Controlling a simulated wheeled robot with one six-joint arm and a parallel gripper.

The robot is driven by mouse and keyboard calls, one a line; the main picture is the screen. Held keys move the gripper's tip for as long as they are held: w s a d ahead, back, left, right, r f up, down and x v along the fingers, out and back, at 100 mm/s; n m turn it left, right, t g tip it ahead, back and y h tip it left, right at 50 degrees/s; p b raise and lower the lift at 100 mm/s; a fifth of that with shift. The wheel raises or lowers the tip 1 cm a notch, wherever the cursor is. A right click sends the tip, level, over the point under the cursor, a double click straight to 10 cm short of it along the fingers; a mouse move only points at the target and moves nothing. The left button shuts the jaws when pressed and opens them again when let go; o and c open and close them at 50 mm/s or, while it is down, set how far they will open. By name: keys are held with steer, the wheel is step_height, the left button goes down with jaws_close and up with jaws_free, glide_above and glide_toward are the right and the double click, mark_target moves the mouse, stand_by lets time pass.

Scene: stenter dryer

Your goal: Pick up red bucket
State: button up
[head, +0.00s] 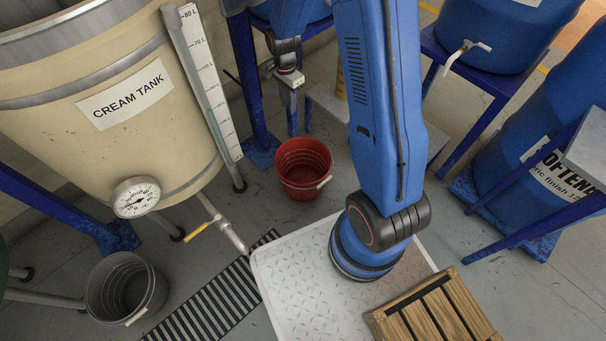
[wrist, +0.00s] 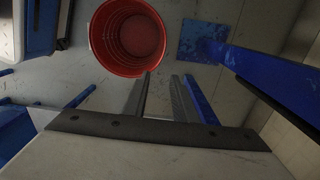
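The red bucket (head: 303,172) stands upright on the floor in the head view, with its white-gripped handle hanging at its right front side. In the wrist view I look down into the open red bucket (wrist: 128,38); it looks empty. My gripper (head: 291,98) is above and behind the bucket in the head view, apart from it. In the wrist view my gripper (wrist: 161,78) has its two dark fingers apart with bare floor showing between them. The fingertips point toward the bucket's near rim. The handle is not clear in the wrist view.
A cream tank (head: 130,105) stands left of the bucket, with a pipe and valve. A grey bucket (head: 125,288) stands at the lower left. A blue stand leg (head: 248,85) rises behind the red bucket. A wooden pallet (head: 437,315) lies at the lower right.

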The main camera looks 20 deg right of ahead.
mark_target(292, 151)
steer(key=f+m, duration=0.1)
steer(key=f, duration=0.8)
steer(key=f+m, duration=0.1)
steer(key=f, duration=0.9)
steer(key=f+g, duration=0.1)
steer(key=f, duration=0.8)
steer(key=shift+s+f+m, duration=0.25)
steer(key=shift+s+m, duration=0.1)
steer(key=shift+m, duration=0.05)
jaws_close()
stand_by(0.4)
